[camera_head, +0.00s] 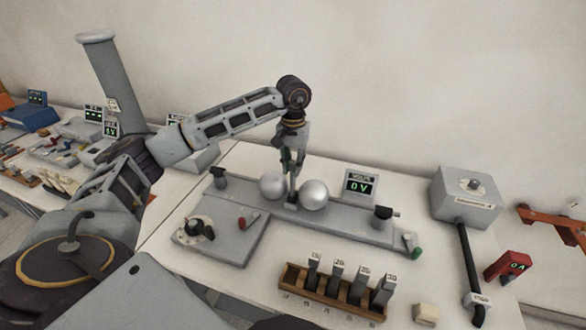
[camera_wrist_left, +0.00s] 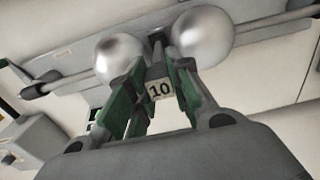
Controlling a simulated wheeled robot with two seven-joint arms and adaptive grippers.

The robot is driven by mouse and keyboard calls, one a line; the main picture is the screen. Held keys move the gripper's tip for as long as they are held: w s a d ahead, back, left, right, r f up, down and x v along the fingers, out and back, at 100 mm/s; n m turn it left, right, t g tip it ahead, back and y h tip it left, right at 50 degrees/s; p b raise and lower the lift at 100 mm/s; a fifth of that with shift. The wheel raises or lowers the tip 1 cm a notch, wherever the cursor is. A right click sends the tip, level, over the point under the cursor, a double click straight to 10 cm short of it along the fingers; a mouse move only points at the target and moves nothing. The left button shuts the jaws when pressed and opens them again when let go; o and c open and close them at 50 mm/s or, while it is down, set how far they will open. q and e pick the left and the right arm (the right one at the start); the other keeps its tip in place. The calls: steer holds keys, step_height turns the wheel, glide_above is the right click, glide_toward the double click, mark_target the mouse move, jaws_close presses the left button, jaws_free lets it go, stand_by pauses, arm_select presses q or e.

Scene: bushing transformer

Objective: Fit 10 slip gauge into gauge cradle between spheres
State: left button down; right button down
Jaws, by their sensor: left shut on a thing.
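My left gripper (camera_head: 291,167) points down over the gap between two shiny spheres. In the left wrist view its green fingers (camera_wrist_left: 153,95) are shut on the slip gauge marked 10 (camera_wrist_left: 160,89). The left sphere (camera_head: 272,185) and right sphere (camera_head: 314,195) sit on horizontal rods above a long grey base (camera_head: 345,225). They also show in the left wrist view, the one (camera_wrist_left: 119,58) left of the gauge and the other (camera_wrist_left: 202,37) right of it. The gauge's far end is between or just by the spheres. The cradle is mostly hidden, so I cannot tell whether the gauge touches it.
A wooden rack (camera_head: 333,298) in front holds several upright gauges (camera_head: 337,277); its left end is empty. A display (camera_head: 359,186) reading 0 V stands behind the right sphere. A grey box (camera_head: 465,198) is to the right, and a control plate with a knob (camera_head: 193,229) is at left.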

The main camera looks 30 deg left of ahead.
arm_select(q)
steer(key=shift+f, duration=1.15)
steer(key=c, duration=1.3)
jaws_free()
steer(key=shift+r, duration=0.15)
steer(key=shift+r, duration=0.15)
step_height(320, 180, up, 10)
steer(key=shift+b, duration=0.75)
steer(key=shift+r, duration=0.9)
